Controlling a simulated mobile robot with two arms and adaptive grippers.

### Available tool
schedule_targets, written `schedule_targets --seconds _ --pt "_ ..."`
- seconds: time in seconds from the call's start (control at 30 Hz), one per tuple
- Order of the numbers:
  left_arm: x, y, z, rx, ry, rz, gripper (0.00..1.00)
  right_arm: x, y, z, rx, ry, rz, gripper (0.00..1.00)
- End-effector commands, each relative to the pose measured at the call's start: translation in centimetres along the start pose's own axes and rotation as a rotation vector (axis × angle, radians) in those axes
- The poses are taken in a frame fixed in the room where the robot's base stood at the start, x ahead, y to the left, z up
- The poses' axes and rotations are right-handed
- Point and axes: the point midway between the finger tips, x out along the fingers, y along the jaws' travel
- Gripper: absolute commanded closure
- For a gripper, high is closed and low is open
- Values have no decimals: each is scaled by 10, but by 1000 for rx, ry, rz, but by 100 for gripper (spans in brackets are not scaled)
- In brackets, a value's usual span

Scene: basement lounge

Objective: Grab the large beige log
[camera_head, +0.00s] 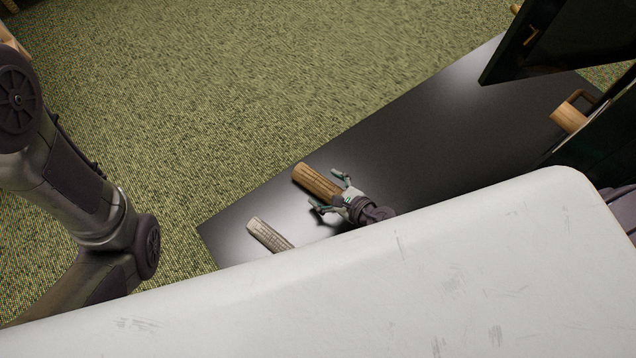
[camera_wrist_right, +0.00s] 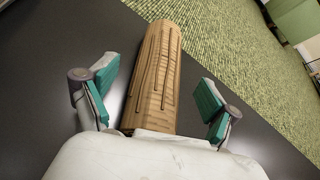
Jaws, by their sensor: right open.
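A tan-brown wooden log (camera_head: 317,181) with carved grooves lies on a dark flat panel (camera_head: 430,130). In the right wrist view the log (camera_wrist_right: 156,72) lies lengthwise, its near end between my open fingers. My right gripper (camera_head: 331,192) is open at the log's near end, and in its wrist view (camera_wrist_right: 154,100) dark gaps show on both sides of the log. A paler grey-beige log (camera_head: 268,234) lies to the left on the same panel, its near end hidden by my white body. My left gripper is out of view.
Green carpet (camera_head: 200,90) surrounds the panel. A wooden item with a handle (camera_head: 569,116) is at the panel's right. The panel's upper middle is clear.

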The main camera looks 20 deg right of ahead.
Motion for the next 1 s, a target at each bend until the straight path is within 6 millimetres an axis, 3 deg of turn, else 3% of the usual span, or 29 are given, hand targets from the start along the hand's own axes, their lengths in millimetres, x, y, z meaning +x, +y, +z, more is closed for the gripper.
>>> schedule_targets --seconds 0.13,0.43,0.87,1.0 --pt "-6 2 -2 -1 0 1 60 20 0 -1 0 -1 -2 12" --pt "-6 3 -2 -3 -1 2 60 24 0 0 -1 0 -1 12" --pt "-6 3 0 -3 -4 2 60 24 0 -1 0 0 -1 84" --pt "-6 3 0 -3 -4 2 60 24 0 0 0 -1 -1 87"
